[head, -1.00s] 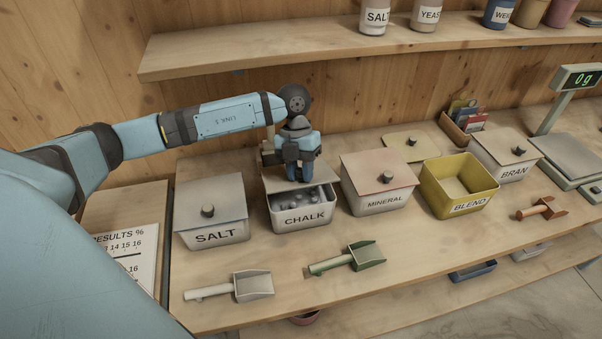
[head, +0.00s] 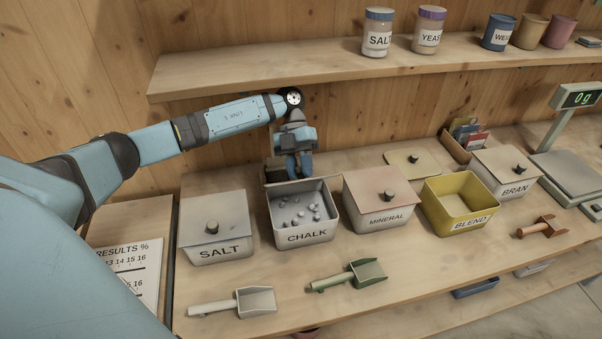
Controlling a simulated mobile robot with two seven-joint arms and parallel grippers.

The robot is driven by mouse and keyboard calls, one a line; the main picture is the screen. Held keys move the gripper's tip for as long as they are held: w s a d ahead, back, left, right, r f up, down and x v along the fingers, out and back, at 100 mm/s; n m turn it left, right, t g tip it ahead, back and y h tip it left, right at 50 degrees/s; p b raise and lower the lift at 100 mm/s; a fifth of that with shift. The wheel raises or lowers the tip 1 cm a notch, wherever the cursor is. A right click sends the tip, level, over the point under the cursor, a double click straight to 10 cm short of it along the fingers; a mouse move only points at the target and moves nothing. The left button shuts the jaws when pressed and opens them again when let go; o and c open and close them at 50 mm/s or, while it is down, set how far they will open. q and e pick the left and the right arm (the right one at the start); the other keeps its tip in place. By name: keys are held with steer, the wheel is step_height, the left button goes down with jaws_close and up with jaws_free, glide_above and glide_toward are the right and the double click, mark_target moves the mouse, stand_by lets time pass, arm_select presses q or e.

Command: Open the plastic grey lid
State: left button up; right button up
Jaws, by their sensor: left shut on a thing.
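The CHALK bin (head: 305,237) stands open on the bench, with several pale lumps (head: 300,212) inside. My left gripper (head: 293,172) is at the bin's back edge, pointing down, shut on the grey lid (head: 276,175). The lid is behind the opening, mostly hidden by the gripper and the bin. I cannot tell whether it touches the bench. My right gripper is not in view.
The SALT bin (head: 215,252) and MINERAL bin (head: 386,220) stand close on either side, both lidded. A yellow BLEND bin (head: 431,208) is open. Two scoops lie in front: a pale one (head: 255,301) and a green one (head: 366,272). A shelf (head: 250,73) runs above.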

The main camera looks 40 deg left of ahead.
arm_select(q)
steer(key=shift+w+a+r+g+h, duration=0.7)
steer(key=shift+w+a+g+h, duration=0.15)
steer(key=shift+a+h, duration=0.2)
steer(key=o, duration=1.6)
steer(key=shift+w+r, duration=0.1)
